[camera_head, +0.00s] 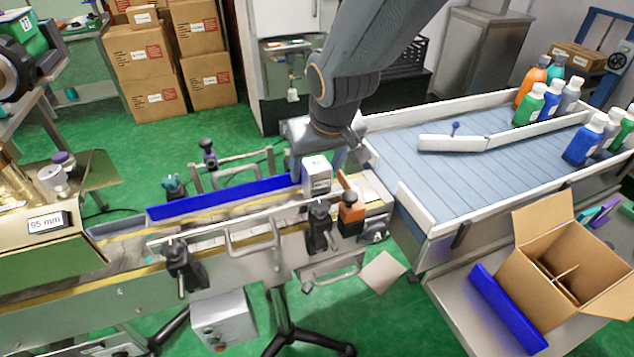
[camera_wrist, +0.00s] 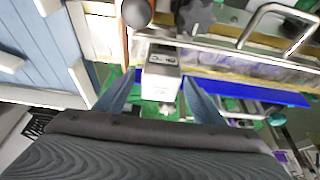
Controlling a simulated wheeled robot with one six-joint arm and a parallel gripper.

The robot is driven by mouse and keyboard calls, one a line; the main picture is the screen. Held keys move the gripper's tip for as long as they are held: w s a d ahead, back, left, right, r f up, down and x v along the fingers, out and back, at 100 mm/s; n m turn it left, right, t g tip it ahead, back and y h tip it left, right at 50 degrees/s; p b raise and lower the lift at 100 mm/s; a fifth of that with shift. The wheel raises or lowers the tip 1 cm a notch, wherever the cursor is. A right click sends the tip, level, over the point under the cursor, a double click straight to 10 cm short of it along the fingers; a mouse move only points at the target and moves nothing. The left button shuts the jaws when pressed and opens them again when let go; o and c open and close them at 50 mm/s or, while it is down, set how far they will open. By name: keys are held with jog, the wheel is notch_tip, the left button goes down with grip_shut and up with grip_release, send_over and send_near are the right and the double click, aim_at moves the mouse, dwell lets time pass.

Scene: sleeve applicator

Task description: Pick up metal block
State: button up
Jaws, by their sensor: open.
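The metal block (camera_head: 317,176) is a small pale box with dark lettering. It stands upright on the narrow conveyor, beside the end of a blue guide rail. In the wrist view the block (camera_wrist: 161,76) lies between my two blue-grey fingers. My gripper (camera_head: 318,163) is open over the block from behind and above; in the wrist view my gripper (camera_wrist: 159,80) shows a gap to the block on each side. In the head view my wrist and fingers partly cover the area behind the block. Whether the fingertips reach fully around it is hard to tell.
The blue guide rail (camera_head: 225,198) runs left of the block. An orange-topped clamp (camera_head: 350,206) and black knob (camera_head: 319,212) stand close in front. A wide blue-grey conveyor (camera_head: 480,175) with several bottles is at right, and an open carton (camera_head: 560,265) stands below it.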

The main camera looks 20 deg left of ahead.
grip_shut()
jog(key=shift+r, duration=0.1)
notch_tip(320, 180, up, 9)
jog(key=shift+r+b, duration=0.2)
jog(key=shift+b, duration=0.5)
jog(key=shift+r, duration=0.25)
